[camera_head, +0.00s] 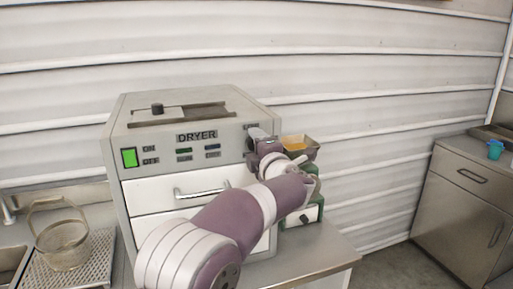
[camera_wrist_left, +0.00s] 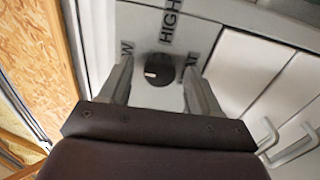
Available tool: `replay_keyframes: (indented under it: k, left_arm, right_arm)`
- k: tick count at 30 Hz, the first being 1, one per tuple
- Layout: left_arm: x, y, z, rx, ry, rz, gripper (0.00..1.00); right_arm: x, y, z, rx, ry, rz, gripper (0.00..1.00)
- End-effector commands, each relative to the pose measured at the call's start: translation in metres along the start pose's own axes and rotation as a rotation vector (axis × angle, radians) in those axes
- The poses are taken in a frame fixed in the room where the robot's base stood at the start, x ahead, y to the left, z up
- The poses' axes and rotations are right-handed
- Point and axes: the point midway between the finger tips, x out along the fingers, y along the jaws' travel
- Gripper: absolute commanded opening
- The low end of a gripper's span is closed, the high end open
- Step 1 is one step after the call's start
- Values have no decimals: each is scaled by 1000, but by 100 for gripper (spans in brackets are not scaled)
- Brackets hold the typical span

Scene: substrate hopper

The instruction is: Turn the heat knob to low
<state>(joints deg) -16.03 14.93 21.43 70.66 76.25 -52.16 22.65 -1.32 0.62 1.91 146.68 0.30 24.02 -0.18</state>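The heat knob (camera_wrist_left: 159,70) is a round black dial on the dryer's grey front panel, seen in the left wrist view. Its white mark is on the left side. The word HIGH is above it; a partly covered label ending in W is at upper left, and one ending in AT is at right. My left gripper (camera_wrist_left: 158,65) is open, its fingers on either side of the knob in the picture; I cannot tell whether they touch it. In the head view, the left gripper (camera_head: 262,142) is at the right of the dryer's (camera_head: 150,163) panel, hiding the knob. My right gripper is not in view.
A green switch (camera_head: 129,157) is at the panel's left, above drawers with a metal handle (camera_head: 202,193). A tray (camera_head: 300,148) and a green machine (camera_head: 303,213) stand right of the dryer. A wire basket (camera_head: 62,245) is at left, a steel cabinet (camera_head: 462,208) at right.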

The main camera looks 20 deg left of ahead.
Motion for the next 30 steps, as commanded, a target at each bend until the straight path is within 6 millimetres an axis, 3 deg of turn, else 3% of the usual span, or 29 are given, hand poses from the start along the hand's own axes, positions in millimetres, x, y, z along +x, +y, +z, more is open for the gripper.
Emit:
replay_keyframes:
  k: [5,12,18,30]
  left_arm:
    - [-20,-2,1,-1,-3,0,63]
    - [-86,-3,1,-1,-5,1,63]
    - [-120,-1,0,-1,-2,0,63]
    - [-127,-1,1,11,-8,-3,63]
  right_arm:
    - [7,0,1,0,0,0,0]
    - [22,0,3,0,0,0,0]
    - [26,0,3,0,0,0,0]
    - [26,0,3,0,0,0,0]
